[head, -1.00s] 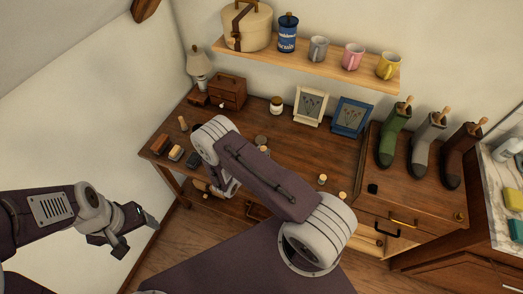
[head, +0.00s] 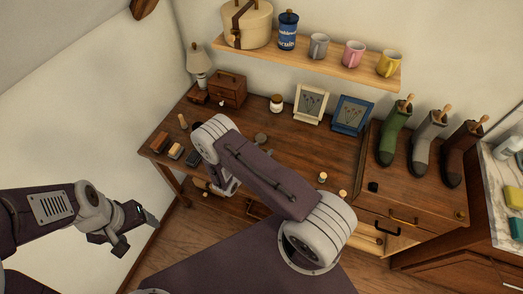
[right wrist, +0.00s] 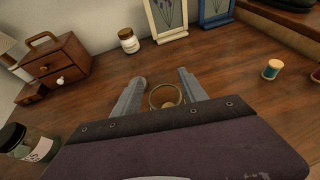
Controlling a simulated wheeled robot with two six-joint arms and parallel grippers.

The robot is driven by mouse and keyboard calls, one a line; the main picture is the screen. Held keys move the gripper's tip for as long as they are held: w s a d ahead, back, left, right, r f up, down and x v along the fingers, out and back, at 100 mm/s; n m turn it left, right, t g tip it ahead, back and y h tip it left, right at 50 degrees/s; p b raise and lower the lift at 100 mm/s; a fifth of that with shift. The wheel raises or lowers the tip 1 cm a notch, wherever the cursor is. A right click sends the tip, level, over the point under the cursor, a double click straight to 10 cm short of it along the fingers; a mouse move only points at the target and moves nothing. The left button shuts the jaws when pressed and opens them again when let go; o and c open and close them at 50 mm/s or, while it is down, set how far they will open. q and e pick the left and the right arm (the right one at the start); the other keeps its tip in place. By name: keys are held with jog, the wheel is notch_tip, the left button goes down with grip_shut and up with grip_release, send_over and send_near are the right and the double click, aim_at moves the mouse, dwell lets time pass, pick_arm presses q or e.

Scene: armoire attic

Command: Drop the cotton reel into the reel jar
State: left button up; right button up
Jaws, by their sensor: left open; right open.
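In the right wrist view, my right gripper (right wrist: 162,82) is open, its two fingers apart over the desk. A round open rim (right wrist: 153,92), which looks like the reel jar from above, lies between them. A small tan round thing (right wrist: 169,104) shows inside the rim; whether it is the cotton reel I cannot tell. In the head view my right arm hides most of this gripper. A teal reel (right wrist: 271,70) with pale ends stands apart to the right; a pale-topped reel also shows in the head view (head: 322,177). My left gripper (head: 137,236) is open and empty, left of the desk.
A white-labelled jar (right wrist: 129,41), a small drawer chest (right wrist: 55,68) and a dark jar (right wrist: 22,142) stand on the desk. Picture frames (head: 311,105) line the back. Boots (head: 394,135) stand on the right. Bare wood lies around the rim.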

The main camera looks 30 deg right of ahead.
jog(key=shift+r, duration=0.1)
notch_tip(320, 180, up, 7)
jog(key=p, duration=0.5)
